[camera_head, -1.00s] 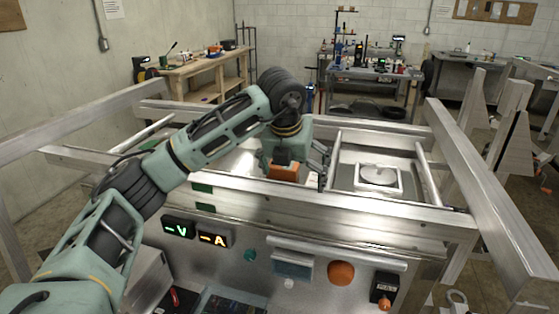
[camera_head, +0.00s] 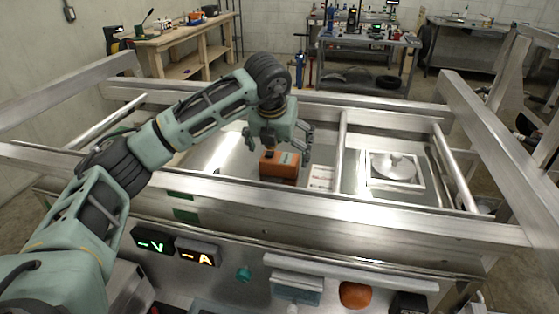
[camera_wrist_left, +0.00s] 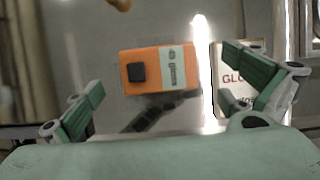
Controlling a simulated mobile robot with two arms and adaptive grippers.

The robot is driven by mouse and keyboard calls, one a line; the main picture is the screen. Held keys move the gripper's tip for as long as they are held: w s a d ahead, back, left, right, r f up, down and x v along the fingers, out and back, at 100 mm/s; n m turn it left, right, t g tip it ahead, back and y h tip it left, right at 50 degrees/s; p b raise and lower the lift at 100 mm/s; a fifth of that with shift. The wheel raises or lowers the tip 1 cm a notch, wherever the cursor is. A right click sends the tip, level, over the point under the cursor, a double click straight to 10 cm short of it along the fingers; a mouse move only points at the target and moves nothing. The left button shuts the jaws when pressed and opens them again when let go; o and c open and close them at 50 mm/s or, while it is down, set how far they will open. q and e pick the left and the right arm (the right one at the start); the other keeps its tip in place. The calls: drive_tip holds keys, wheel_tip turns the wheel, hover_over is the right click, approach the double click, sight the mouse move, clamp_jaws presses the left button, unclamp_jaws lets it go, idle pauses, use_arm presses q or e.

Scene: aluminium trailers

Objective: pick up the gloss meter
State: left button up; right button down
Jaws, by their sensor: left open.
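The gloss meter is an orange box (camera_head: 279,167) on the shiny metal surface inside the trailer frame. In the left wrist view the gloss meter (camera_wrist_left: 158,70) shows a black square button and a pale label. My left gripper (camera_head: 297,150) is above and beside it, pointing down. In the left wrist view my left gripper (camera_wrist_left: 160,95) has its green fingers spread wide, with the box between and beyond them, not touching. The right gripper is not in view.
A printed card (camera_wrist_left: 236,80) lies right of the box, partly behind a finger. Metal rails (camera_head: 250,200) surround the work area. A white-framed round plate (camera_head: 395,167) lies to the right. Lit V and A displays (camera_head: 152,239) are on the front panel.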

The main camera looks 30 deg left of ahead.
sight(280, 158)
use_arm(q)
drive_tip(key=p+x, duration=0.1)
drive_tip(key=x, duration=0.2)
drive_tip(key=shift+w+a+f, duration=0.15)
drive_tip(key=shift+f, duration=0.35)
drive_tip(key=c, duration=0.7)
drive_tip(key=shift+w, duration=0.1)
drive_tip(key=c, duration=0.7)
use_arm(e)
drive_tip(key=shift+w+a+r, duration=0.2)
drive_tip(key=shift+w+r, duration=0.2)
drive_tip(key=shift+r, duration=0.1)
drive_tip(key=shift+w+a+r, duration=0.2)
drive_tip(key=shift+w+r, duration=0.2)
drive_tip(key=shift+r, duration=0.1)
